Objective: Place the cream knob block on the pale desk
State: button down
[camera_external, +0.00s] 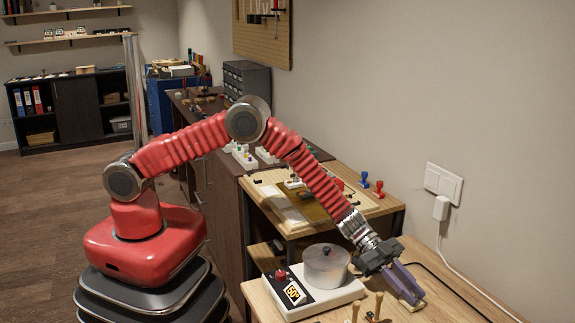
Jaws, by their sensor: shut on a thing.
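My gripper (412,291) reaches down over the pale wooden desk (446,283) at the lower right. Its grey-purple fingers are shut on a small pale thing (417,306) at their tips, which looks like the cream knob block. The fingers hide most of it, and I cannot tell whether it touches the desk top.
A white hot plate (344,293) with a grey lidded pot (326,268) and a red knob stands just left of my gripper. Small wooden-handled tools (378,305) stand at the front edge. A dark cable (447,287) lies behind the gripper, near the wall.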

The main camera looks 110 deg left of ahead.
jog(key=c, duration=1.6)
grip_release()
jog(key=shift+c, duration=0.2)
jog(key=shift+a, duration=0.1)
jog(key=v, duration=0.7)
jog(key=shift+s+r, duration=0.15)
jog(key=shift+s, duration=0.05)
jog(key=shift+a+r, duration=0.1)
